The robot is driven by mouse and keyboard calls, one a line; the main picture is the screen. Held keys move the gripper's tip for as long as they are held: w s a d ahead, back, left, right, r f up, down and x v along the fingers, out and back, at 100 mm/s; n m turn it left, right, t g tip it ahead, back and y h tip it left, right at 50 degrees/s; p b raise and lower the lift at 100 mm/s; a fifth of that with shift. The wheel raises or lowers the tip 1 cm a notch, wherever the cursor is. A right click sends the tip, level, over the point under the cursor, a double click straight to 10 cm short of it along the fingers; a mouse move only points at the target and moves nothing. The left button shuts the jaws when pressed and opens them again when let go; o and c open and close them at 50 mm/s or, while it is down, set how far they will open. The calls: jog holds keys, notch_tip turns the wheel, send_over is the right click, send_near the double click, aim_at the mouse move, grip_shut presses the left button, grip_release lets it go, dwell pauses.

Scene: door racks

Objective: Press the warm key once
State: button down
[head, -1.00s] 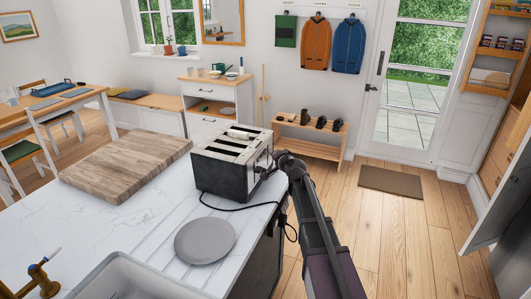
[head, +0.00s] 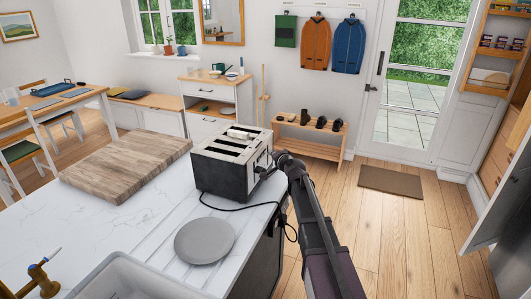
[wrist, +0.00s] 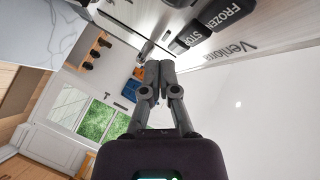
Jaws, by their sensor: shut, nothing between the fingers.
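A black and silver toaster (head: 222,172) stands on the white counter, with its control end facing right. Black keys marked FROZEN (wrist: 228,14) and STO… (wrist: 186,40) show near the top. No key with a readable warm label shows; my fingers may hide it. My gripper (wrist: 157,66) is shut and empty, its fingertips close to the panel beside the keys. I cannot tell whether they touch it. In the head view my gripper (head: 270,171) is at the toaster's right end.
A wooden board (head: 127,164) and a grey plate (head: 204,240) lie on the counter (head: 150,218). The toaster's black cord (head: 235,208) runs over the counter edge. A shoe bench (head: 305,139) stands by the wall. The floor at right is clear around a brown mat (head: 391,181).

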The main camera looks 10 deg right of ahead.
jog(key=shift+w+a, duration=0.35)
jog(key=shift+a, duration=0.35)
dwell(1.2)
jog(key=shift+d, duration=0.1)
jog(key=shift+s+d, duration=0.25)
jog(key=shift+d, duration=0.4)
jog(key=shift+s, duration=0.1)
jog(key=shift+s+d, duration=0.4)
jog(key=shift+d, duration=0.35)
jog(key=shift+s+d, duration=0.4)
jog(key=shift+d, duration=0.3)
jog(key=shift+s+d, duration=0.4)
jog(key=shift+d, duration=0.35)
jog(key=shift+f, duration=0.1)
